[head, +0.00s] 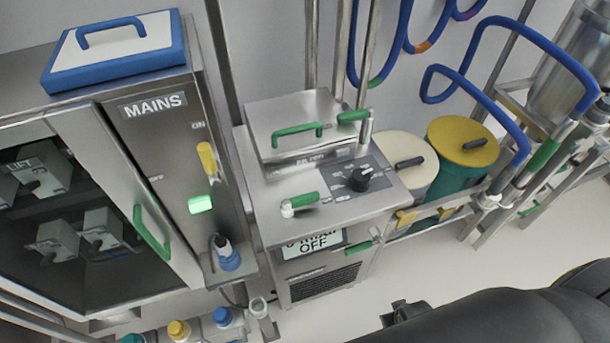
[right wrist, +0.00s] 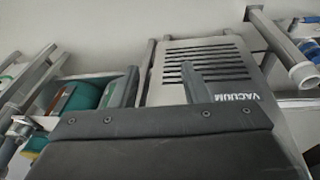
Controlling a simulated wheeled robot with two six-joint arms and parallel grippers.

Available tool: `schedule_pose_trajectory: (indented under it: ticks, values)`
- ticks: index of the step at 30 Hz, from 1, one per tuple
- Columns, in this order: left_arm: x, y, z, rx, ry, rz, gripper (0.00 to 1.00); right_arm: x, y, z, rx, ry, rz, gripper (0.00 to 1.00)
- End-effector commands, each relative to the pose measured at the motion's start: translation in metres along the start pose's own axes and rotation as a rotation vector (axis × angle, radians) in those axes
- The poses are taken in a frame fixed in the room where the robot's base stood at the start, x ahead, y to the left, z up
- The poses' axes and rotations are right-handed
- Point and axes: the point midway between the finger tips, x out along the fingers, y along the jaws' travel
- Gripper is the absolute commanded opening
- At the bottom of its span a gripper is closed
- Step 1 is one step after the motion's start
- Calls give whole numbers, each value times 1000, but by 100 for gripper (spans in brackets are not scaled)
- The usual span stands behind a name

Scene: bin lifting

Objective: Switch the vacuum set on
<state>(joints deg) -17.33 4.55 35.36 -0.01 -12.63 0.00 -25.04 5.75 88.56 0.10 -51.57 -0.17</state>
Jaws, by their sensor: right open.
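The vacuum set appears to be the steel unit (head: 325,215) in the middle of the head view. Its top panel has a black knob (head: 360,179) on a dark dial and a green-handled lever (head: 300,201). A display (head: 313,245) on its front reads OFF; its upper line is partly hidden. The right wrist view shows a slotted panel marked VACUUM (right wrist: 236,98), seen tilted. In the head view my dark right arm is at bottom right. My left gripper is not in view.
A MAINS cabinet (head: 150,150) stands left, with a yellow lever (head: 207,158) and a lit green lamp (head: 200,204). Drums with a yellow lid (head: 462,142) and a cream lid (head: 398,150) stand right. Pale floor (head: 450,270) is clear in front.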

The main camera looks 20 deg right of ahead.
Motion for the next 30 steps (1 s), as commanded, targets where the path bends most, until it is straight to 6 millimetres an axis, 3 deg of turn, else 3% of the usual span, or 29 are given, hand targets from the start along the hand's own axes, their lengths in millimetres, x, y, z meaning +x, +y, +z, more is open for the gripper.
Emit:
schedule_pose_trajectory:
  ticks: [1,10,12,15,23,30]
  values:
    - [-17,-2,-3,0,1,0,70,-34,4,-16,-2,16,1,42]
    - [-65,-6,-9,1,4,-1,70,-184,9,-86,-74,61,-23,42]
    - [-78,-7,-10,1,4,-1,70,-221,6,-107,-137,71,-48,42]
    - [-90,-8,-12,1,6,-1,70,-258,-4,-141,-291,76,-109,42]
    - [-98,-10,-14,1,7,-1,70,-286,-33,-223,-752,80,-281,42]
    - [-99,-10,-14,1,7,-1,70,-315,-52,-308,-1189,129,-442,42]
